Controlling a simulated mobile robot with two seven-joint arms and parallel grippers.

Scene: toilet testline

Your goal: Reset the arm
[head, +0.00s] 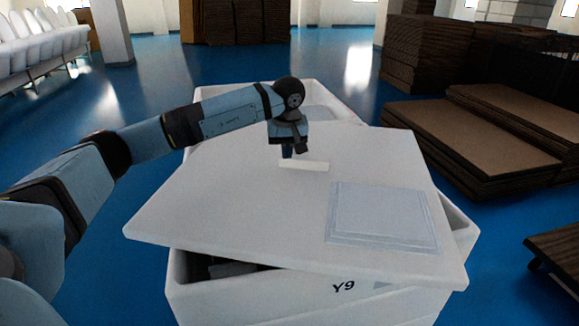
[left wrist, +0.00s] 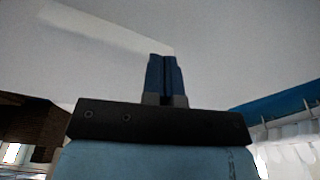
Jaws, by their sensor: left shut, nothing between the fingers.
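My left arm reaches in from the left in the head view. Its gripper (head: 287,153) points down at the white lid panel (head: 200,205), close to a small raised white strip (head: 310,166) on it. In the left wrist view the two blue fingers of my left gripper (left wrist: 165,62) are together with nothing between them, and the white surface (left wrist: 230,50) fills the space beyond. Whether the fingertips touch the panel I cannot tell. My right gripper is not in view.
The panel lies askew on a white bin (head: 250,305) marked Y9, leaving a dark gap at the front left. Stacks of brown sheets (head: 505,140) stand on the right. White toilet seats or bowls (head: 40,50) line the back left. Blue floor (head: 130,85) is open on the left.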

